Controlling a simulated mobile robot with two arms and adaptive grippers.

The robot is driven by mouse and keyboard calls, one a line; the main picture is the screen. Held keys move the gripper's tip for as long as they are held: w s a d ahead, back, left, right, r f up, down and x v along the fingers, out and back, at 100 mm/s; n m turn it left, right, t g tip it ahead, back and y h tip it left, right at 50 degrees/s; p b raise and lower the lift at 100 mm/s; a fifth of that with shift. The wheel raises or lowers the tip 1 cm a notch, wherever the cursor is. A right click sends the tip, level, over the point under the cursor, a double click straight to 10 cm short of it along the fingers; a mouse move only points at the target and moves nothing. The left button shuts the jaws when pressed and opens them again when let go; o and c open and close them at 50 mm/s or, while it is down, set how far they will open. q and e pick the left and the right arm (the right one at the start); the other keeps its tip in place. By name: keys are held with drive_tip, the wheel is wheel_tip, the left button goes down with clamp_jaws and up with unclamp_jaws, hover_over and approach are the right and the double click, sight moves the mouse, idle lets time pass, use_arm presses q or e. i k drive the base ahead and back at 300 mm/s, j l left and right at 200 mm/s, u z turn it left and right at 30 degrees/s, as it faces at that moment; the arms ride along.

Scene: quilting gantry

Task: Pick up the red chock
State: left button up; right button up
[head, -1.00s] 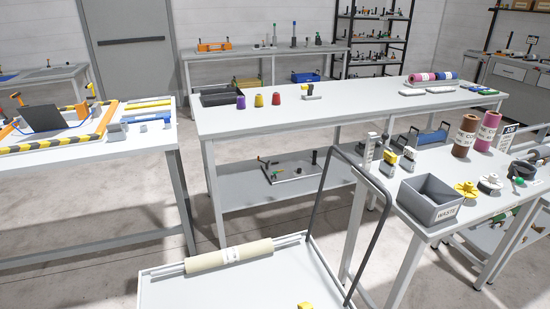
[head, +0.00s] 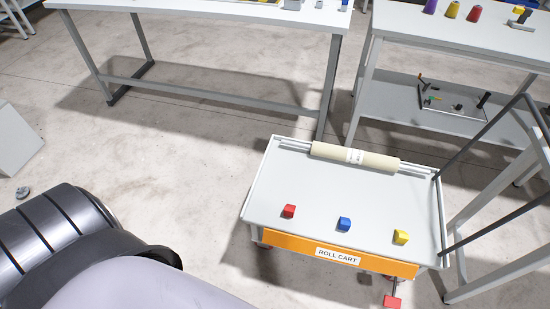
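The red chock (head: 289,211) is a small red block on the left part of the roll cart's (head: 300,180) grey top, near its front edge. A blue chock (head: 344,224) sits to its right, and a yellow chock (head: 400,237) is further right. The three stand apart from each other. Neither of my grippers shows. A dark grey and pale part of my own body fills the lower left of the head view, apart from the cart.
A cream roll (head: 355,157) lies along the cart's back edge. The cart has an orange front labelled ROLL CART and a dark handle at right. Tables (head: 200,10) stand behind. A grey table leg is close on the right. Floor (head: 190,165) left of the cart is clear.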

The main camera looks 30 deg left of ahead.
sight(290, 210)
drive_tip(key=u, duration=0.8)
